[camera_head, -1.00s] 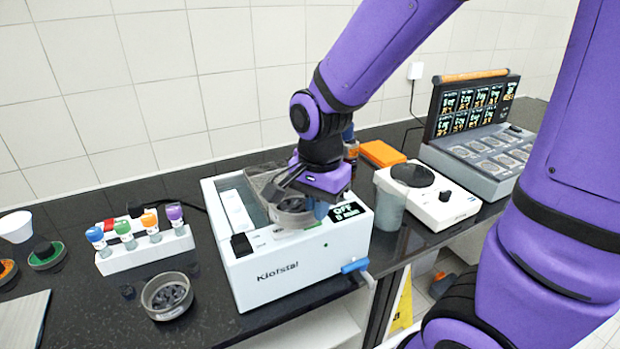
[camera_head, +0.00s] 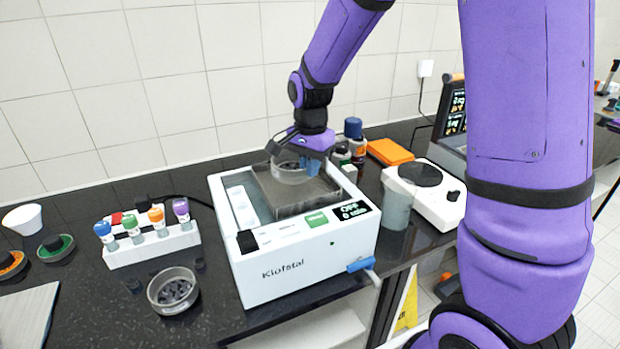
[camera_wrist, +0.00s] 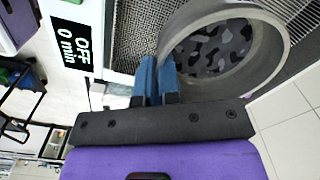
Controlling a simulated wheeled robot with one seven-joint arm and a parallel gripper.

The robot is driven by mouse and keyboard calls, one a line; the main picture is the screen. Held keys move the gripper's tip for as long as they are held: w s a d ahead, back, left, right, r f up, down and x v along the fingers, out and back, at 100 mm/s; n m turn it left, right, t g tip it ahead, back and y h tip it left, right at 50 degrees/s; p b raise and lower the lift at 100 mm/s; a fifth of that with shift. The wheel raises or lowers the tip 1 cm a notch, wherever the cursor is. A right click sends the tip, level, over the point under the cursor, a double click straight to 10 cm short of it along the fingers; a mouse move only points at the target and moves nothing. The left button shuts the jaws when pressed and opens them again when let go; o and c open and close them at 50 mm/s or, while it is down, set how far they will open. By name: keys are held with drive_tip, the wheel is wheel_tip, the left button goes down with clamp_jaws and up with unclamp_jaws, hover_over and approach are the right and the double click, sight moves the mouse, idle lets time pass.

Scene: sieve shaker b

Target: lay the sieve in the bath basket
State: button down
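The sieve (camera_head: 291,174) is a grey round ring with dark pieces in it. My gripper (camera_head: 312,167) is shut on its side wall and holds it roughly level over the back part of the bath basket (camera_head: 283,207). In the wrist view the blue fingers (camera_wrist: 157,72) pinch the wall of the sieve (camera_wrist: 263,62), with mesh showing beside and beneath it. The basket sits in the white bath (camera_head: 300,272), whose display reads OFF, 0 min. I cannot tell whether the sieve touches the basket.
Another bowl-like sieve with dark pieces (camera_head: 173,291) stands left of the bath. A rack of colour-capped vials (camera_head: 150,247) is behind it. A beaker (camera_head: 397,203) and a white device with a dark round plate (camera_head: 428,189) stand close on the right. Bottles (camera_head: 354,140) stand behind the bath.

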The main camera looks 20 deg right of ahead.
sight(310, 193)
drive_tip(key=shift+w+d+f, duration=0.1)
drive_tip(key=shift+w+f, duration=0.15)
drive_tip(key=shift+f, duration=1.55)
drive_tip(key=shift+f, duration=0.1)
drive_tip(key=c, duration=1.3)
unclamp_jaws()
drive_tip(key=shift+c, duration=0.2)
